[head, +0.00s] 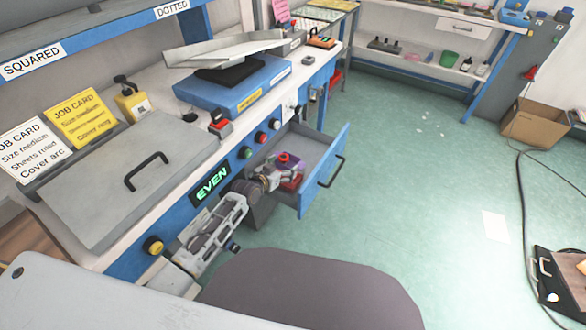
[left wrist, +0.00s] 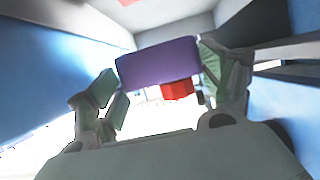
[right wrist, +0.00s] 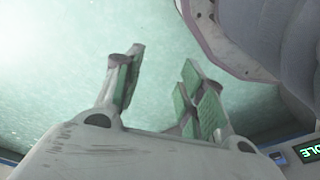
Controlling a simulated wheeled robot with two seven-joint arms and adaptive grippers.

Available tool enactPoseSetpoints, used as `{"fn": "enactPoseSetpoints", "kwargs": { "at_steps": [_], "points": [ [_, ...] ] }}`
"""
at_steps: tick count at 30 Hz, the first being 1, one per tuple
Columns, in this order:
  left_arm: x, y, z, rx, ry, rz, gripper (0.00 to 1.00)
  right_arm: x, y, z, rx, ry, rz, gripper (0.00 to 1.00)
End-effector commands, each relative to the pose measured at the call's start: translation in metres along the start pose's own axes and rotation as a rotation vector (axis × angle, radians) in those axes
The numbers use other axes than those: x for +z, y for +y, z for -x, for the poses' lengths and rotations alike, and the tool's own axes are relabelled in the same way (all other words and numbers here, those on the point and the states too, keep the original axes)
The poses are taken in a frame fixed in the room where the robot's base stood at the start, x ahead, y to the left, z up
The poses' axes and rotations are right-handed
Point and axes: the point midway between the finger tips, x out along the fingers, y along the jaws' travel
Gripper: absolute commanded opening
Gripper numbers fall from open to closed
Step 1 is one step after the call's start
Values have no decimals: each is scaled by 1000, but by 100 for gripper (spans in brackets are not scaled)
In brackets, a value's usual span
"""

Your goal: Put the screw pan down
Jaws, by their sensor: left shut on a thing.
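My left gripper (head: 276,176) reaches into an open drawer (head: 322,178) below the bench and is shut on a purple thing (left wrist: 155,62) with a red part (left wrist: 177,90) beneath it in the left wrist view. The purple thing with a red top (head: 290,168) is inside the drawer outline in the head view; I cannot tell whether it rests on the drawer floor, nor whether it is the screw pan. A grey metal tray (head: 228,47) sits tilted on a blue box on the bench. My right gripper (right wrist: 160,92) is open and empty over the green floor, outside the head view.
A hinged grey lid (head: 130,185) and a yellow bottle (head: 131,101) are on the bench. A dark rounded seat (head: 305,295) is in front of the drawer.

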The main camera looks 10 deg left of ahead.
Motion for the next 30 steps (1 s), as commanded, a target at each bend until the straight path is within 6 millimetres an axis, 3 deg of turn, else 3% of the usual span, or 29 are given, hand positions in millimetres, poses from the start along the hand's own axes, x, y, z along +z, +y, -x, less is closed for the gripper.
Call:
{"fn": "enactPoseSetpoints", "kwargs": {
  "at_steps": [15,30],
  "points": [
    [37,-37,-35,-2,1,-1,56,-16,-4,24,-9,10,3,40],
    [40,-44,-39,-4,1,1,56,-17,-4,31,-11,10,4,40]
  ]
}}
